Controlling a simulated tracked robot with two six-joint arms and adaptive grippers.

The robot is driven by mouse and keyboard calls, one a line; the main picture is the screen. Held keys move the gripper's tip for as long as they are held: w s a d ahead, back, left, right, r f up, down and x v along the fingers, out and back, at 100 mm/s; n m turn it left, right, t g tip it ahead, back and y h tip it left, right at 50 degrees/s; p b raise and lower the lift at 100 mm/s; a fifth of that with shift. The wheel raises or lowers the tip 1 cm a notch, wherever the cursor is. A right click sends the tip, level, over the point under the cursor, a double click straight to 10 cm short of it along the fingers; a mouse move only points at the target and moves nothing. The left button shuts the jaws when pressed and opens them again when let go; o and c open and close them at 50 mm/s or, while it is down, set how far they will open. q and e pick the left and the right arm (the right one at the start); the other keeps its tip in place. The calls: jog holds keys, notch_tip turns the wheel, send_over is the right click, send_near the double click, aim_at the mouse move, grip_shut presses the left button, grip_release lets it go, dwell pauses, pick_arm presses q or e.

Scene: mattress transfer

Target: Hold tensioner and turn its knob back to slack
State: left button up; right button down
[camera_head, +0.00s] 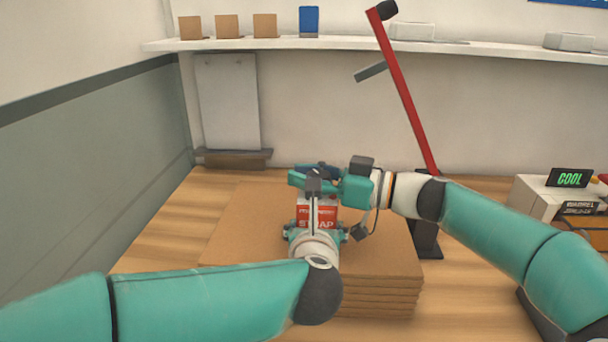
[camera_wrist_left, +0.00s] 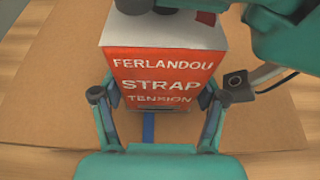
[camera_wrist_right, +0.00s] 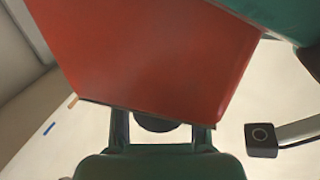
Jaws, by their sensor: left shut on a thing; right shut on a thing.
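The tensioner (camera_head: 317,212) is a red and white box with a label reading "STRAP", sitting over the cardboard stack. In the left wrist view its red face (camera_wrist_left: 160,72) reads "FERLANDOU STRAP TENSION". My left gripper (camera_head: 315,232) is shut on the tensioner, with one finger on each side of the box; the fingers also show in the left wrist view (camera_wrist_left: 156,103). My right gripper (camera_head: 320,178) is at the tensioner's top. In the right wrist view its fingers close on a dark round knob (camera_wrist_right: 155,124) beside the red box (camera_wrist_right: 160,60). The knob is mostly hidden.
The stack of brown cardboard sheets (camera_head: 378,270) lies on a wooden table (camera_head: 150,242). A blue strap (camera_wrist_left: 149,127) runs below the tensioner. A red lamp-like post (camera_head: 405,95) stands behind my right arm. A machine showing "COOL" (camera_head: 569,178) is at the right.

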jog(key=c, duration=1.9)
grip_release()
jog(key=shift+d+r+n+g+y, duration=0.1)
jog(key=shift+n+g+y, duration=0.1)
jog(key=shift+n+g, duration=1.1)
jog(key=shift+d+n+g+y, duration=0.15)
jog(key=shift+n+g, duration=0.55)
jog(key=shift+g, duration=1.2)
jog(key=shift+s+g, duration=0.1)
jog(key=shift+g, duration=0.2)
jog(key=shift+s+n+g, duration=0.15)
jog(key=shift+n+g, duration=0.35)
jog(key=o, duration=1.1)
jog(key=shift+s, duration=0.1)
jog(key=shift+c, duration=0.2)
jog(key=shift+a, duration=0.15)
jog(key=shift+s, duration=0.1)
jog(key=shift+m+t, duration=0.5)
jog(key=shift+t, duration=0.3)
